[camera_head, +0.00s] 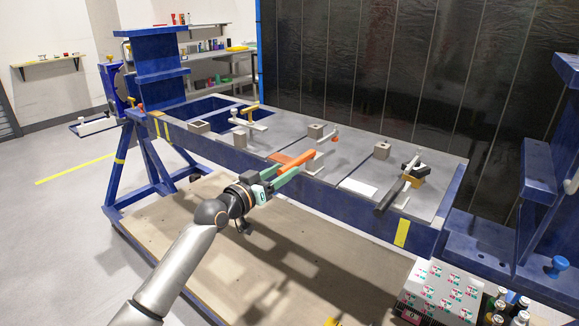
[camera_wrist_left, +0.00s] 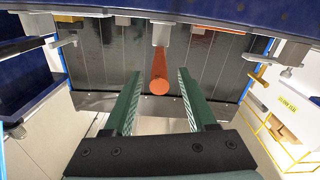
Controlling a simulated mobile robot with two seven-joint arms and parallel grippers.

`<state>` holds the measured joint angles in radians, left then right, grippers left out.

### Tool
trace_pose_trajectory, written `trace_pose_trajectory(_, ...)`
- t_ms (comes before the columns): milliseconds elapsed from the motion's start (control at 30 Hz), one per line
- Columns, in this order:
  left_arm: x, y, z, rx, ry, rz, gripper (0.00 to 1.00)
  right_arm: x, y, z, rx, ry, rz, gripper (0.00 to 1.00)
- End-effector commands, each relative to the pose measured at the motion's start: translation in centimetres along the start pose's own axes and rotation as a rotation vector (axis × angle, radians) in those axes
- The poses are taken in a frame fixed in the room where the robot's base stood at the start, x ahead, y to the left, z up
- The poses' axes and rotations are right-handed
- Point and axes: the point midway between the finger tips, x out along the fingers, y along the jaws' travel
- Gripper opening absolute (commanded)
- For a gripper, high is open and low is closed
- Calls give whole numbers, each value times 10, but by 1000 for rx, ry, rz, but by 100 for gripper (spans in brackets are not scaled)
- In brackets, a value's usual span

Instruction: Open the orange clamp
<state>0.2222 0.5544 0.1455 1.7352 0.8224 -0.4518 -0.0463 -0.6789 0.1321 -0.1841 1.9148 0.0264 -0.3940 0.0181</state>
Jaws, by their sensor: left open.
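The orange clamp's handle (camera_head: 300,159) stretches over the front edge of the jig table, in the middle. In the left wrist view the handle's round orange end (camera_wrist_left: 159,86) shows between my two green fingers, with a gap on each side. My left gripper (camera_head: 289,170) is open at the handle's near end. Its fingers stand on either side and appear not to touch it. The clamp's base is partly hidden behind the handle. My right gripper is in neither view.
The blue jig table (camera_head: 365,217) carries other clamps, one with a yellow handle (camera_head: 249,108) and one with a grey and black handle (camera_head: 392,194). A box (camera_head: 442,290) and bottles (camera_head: 508,306) stand at the lower right. The space in front of the table is open.

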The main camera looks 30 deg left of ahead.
Motion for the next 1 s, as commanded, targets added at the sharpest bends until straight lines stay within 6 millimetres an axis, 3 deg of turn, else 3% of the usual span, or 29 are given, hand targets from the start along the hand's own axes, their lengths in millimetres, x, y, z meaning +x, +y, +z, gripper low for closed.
trace_pose_trajectory(233,26,0,0,-2,0,0,57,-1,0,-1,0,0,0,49)
trace_pose_trajectory(633,32,0,0,0,-1,1,57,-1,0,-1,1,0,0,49)
trace_pose_trajectory(1000,32,0,0,0,-1,0,16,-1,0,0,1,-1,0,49)
